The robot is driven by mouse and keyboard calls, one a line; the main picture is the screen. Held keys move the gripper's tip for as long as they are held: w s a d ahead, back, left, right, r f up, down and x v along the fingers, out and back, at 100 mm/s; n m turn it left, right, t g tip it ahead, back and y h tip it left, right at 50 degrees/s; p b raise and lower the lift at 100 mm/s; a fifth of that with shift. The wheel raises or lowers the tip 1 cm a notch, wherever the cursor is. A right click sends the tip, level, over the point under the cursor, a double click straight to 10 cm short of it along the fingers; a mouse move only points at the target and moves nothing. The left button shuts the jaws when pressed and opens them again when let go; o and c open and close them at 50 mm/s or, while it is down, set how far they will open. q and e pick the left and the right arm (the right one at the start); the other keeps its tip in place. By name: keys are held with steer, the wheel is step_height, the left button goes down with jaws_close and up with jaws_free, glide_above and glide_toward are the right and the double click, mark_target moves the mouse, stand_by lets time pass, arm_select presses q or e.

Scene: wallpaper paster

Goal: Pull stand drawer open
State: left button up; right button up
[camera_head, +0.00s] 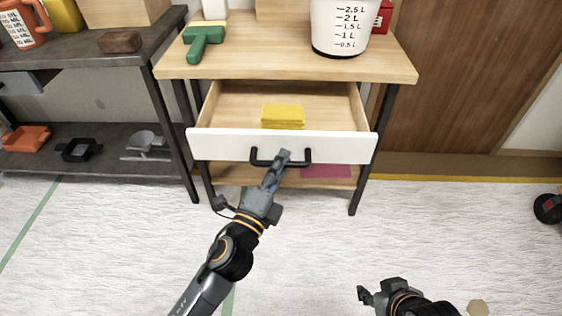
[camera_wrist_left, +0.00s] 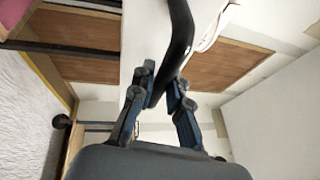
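The stand (camera_head: 290,62) has a wooden top and dark metal legs. Its white-fronted drawer (camera_head: 220,145) is pulled out, showing its wooden inside. A yellow block (camera_head: 283,116) lies in the drawer.
A measuring bucket (camera_head: 340,28) and a green-handled tool (camera_head: 203,40) are on the stand top. A dark shelf (camera_head: 85,60) with a brown block (camera_head: 120,41) stands at left. A pink sheet (camera_head: 327,171) lies under the drawer. The floor in front is mostly clear.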

arm_select(q)
steer(key=shift+o, duration=1.4)
steer(key=shift+s, duration=0.1)
steer(key=v, duration=1.1)
steer(key=shift+s+a, duration=0.2)
steer(key=shift+s, duration=0.15)
steer(key=shift+a, duration=0.1)
